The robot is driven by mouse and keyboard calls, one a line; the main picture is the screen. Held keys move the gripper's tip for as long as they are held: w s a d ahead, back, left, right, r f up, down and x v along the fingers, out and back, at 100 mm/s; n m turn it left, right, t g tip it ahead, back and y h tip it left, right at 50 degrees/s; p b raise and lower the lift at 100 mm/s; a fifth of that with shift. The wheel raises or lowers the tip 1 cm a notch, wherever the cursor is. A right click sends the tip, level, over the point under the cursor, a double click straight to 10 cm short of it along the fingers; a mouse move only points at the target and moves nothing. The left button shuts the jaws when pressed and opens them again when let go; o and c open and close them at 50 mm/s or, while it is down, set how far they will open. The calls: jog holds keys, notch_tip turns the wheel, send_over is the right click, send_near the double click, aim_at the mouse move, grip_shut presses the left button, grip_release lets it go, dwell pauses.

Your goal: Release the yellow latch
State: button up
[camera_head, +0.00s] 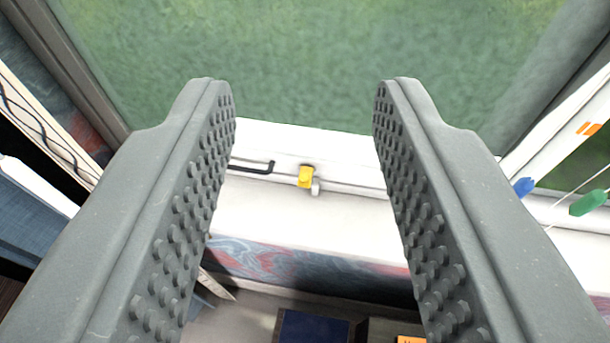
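The yellow latch (305,177) is a small block on the white sill or frame below the green pane, near the middle of the view. A small grey piece (316,188) sits at its lower right. My gripper (304,95) is open, with one grey studded finger on each side of the view. The latch shows in the gap between the fingers, farther off, and neither finger touches it. Nothing is held.
A black bent handle (252,167) lies left of the latch, partly behind the left finger. Blue (523,187) and green (588,203) pieces are at the right. A dark blue item (313,327) is below. The space between the fingers is clear.

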jog(key=shift+o, duration=0.6)
jog(key=g+b, duration=0.2)
send_over(305, 181)
jog(key=s, duration=1.3)
notch_tip(305, 181, down, 47)
jog(key=shift+x, duration=6.65)
jog(key=shift+r, duration=0.1)
jog(key=c, duration=0.7)
jog(key=shift+r+p, duration=0.1)
jog(key=shift+p, duration=0.25)
jog(key=shift+c, duration=0.2)
